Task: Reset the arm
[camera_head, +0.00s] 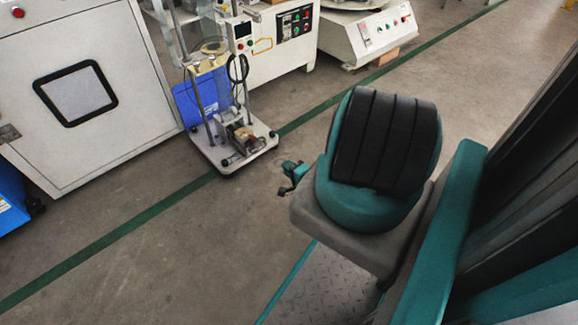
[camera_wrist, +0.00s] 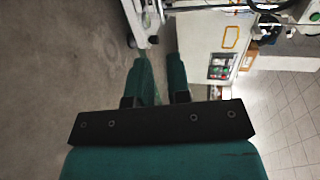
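My gripper (camera_head: 292,176) shows in the head view as a small teal shape past the edge of my arm, over the floor. Most of it is hidden behind my arm. In the wrist view, my gripper's two teal fingers (camera_wrist: 159,72) point up the picture with a narrow gap between them. Nothing is held between them. The gripper is open and touches nothing that I can see. My arm is folded close to my column, on the right of the head view.
A wheeled test stand (camera_head: 236,148) is left of my gripper, with a blue bin (camera_head: 190,103) behind it. A white cabinet (camera_head: 85,95) stands at the left, and white machines (camera_head: 365,38) at the back. Grey floor (camera_head: 170,255) with a green line is clear in front.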

